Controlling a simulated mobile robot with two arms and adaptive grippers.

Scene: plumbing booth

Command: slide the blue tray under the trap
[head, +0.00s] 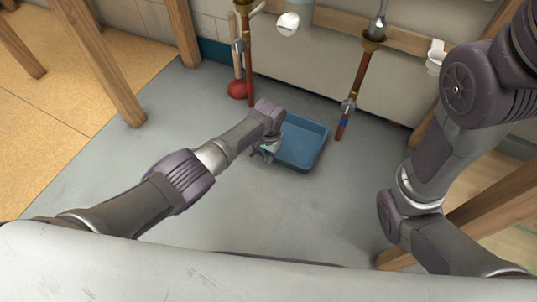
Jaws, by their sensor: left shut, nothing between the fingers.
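The blue tray (303,143) sits on the grey floor near the middle of the head view, below the wall. My left gripper (266,154) is shut and empty at the tray's left edge; I cannot tell whether it touches the tray. Part of the tray's left side is hidden behind the gripper and wrist. The white trap (288,24) shows at the top, beyond the tray, and the tray is not directly below it in the picture. My right gripper is out of view; only my right arm shows at the right.
A copper pipe (247,75) stands left of the tray, with a red plunger (239,89) beside it. Another copper pipe (355,88) with a valve stands right of the tray. Wooden posts (108,70) frame the booth. Floor in front of the tray is clear.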

